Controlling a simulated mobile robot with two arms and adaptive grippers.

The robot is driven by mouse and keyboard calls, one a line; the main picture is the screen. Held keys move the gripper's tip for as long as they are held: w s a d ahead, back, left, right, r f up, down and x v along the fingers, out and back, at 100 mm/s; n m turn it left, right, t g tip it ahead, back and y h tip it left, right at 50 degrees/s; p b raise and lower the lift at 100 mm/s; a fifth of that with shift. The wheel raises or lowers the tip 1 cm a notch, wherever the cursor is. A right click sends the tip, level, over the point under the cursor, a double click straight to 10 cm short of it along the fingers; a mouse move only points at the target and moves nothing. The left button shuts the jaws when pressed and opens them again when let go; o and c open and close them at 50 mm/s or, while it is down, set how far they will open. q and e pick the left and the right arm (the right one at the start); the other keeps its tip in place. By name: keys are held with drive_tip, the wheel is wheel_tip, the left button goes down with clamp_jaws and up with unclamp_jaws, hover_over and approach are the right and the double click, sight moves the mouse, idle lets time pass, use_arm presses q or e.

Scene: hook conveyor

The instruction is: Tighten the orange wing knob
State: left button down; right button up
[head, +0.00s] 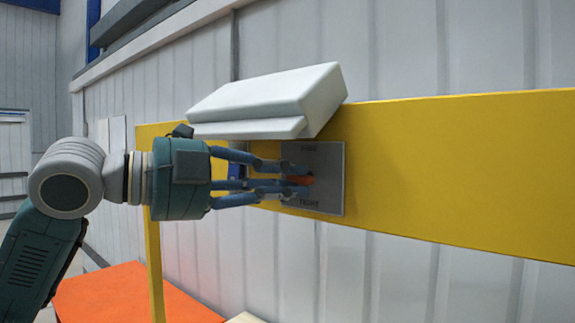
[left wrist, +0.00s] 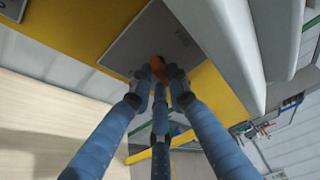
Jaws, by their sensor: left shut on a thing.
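The orange wing knob (head: 303,180) sits on a grey plate (head: 328,185) fixed to a yellow beam (head: 450,165). The plate carries small dark lettering above and below the knob. My left gripper (head: 297,180) comes in from the left, with its blue fingers closed around the knob. In the left wrist view the orange knob (left wrist: 158,68) shows between the fingertips (left wrist: 160,78), in front of the plate (left wrist: 150,40). The fingers hide part of the knob. My right gripper is in neither view.
A white box-like hood (head: 265,100) juts out just above the plate and close over my left gripper. A yellow post (head: 154,265) stands below the beam's left end. An orange surface (head: 130,295) lies low at the left. A ribbed grey wall (head: 460,50) stands behind.

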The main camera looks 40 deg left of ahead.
use_arm(q)
drive_tip(key=shift+m+g+y+p, duration=0.3)
drive_tip(key=shift+m+y+p, duration=0.2)
drive_tip(key=shift+m+p, duration=0.5)
drive_tip(key=c, duration=1.7)
unclamp_jaws()
drive_tip(key=shift+o, duration=0.2)
drive_tip(key=v, duration=1.2)
